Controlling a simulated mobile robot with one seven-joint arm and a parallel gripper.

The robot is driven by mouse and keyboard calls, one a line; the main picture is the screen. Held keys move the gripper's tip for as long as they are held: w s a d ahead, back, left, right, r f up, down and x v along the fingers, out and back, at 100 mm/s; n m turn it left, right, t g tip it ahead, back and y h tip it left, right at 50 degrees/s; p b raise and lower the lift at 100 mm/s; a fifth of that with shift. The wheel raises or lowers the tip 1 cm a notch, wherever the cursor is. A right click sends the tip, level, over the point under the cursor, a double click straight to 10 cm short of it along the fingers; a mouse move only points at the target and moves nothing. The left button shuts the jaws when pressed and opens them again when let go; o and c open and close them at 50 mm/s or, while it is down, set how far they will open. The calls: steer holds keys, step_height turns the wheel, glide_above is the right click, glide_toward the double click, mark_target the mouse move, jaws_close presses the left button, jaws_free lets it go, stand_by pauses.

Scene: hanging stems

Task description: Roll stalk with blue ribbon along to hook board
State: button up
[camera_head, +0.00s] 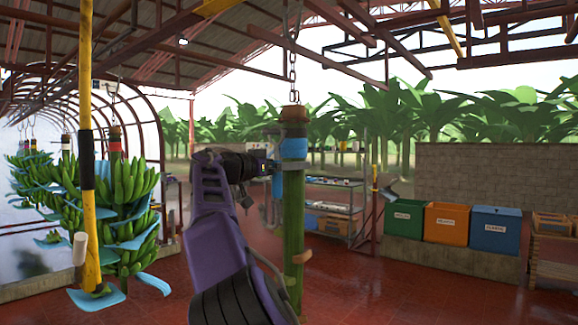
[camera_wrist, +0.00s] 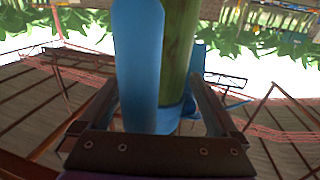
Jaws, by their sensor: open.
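The green stalk (camera_head: 293,220) hangs upright on a chain (camera_head: 292,75) from the roof, with the blue ribbon (camera_head: 294,148) around its top below a brown cap. My gripper (camera_head: 276,167) is at the stalk's left side, level with the ribbon's lower part. In the wrist view the stalk (camera_wrist: 180,50) and the blue ribbon (camera_wrist: 138,65) stand between the spread fingers of my gripper (camera_wrist: 158,100). Gaps show beside the fingers, so it is open around the stalk and not clamped. I cannot make out the hook board in either view.
Banana bunches (camera_head: 130,190) hang at the left, one stalk with a red band. A yellow and black pole (camera_head: 88,150) stands close in front of them. Green, orange and blue bins (camera_head: 495,230) stand at the right. A metal shelf (camera_head: 333,205) is behind the stalk.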

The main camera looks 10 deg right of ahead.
steer(key=b+v, duration=0.2)
steer(key=v, duration=1.5)
steer(key=shift+a, duration=0.2)
